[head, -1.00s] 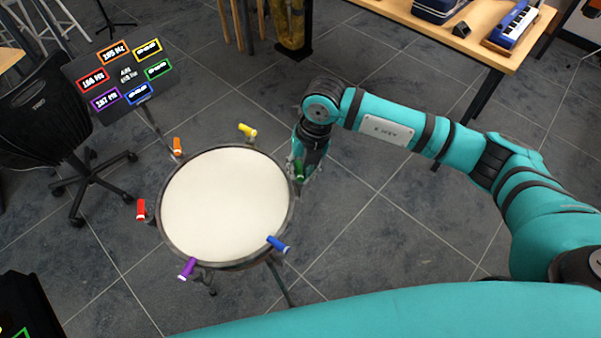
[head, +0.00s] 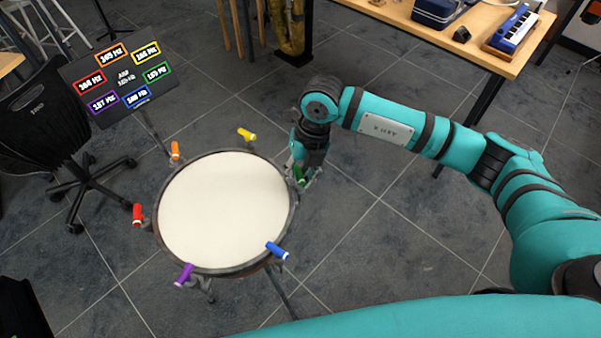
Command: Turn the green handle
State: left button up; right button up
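The green handle (head: 299,175) sits at the right rim of the round drum (head: 222,209) in the head view. It leans with its top to the left. My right gripper (head: 305,181) reaches down from above at this handle, with its fingers close around or against it. The fingers are small and partly hidden, so I cannot tell whether they are shut on it. My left gripper is out of view.
Other handles around the rim are yellow (head: 246,134), orange (head: 175,150), red (head: 137,214), purple (head: 184,274) and blue (head: 277,250). A display board (head: 120,80) with coloured labels stands upper left, beside a black chair (head: 45,125). A wooden table (head: 470,48) is upper right.

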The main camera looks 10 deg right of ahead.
jog(key=o, duration=0.3)
jog(key=shift+w+r, duration=0.25)
jog(key=shift+w, duration=0.05)
jog(key=shift+o, duration=0.2)
jog(key=shift+f, duration=0.15)
jog(key=shift+s+d, duration=0.1)
jog(key=v, duration=1.2)
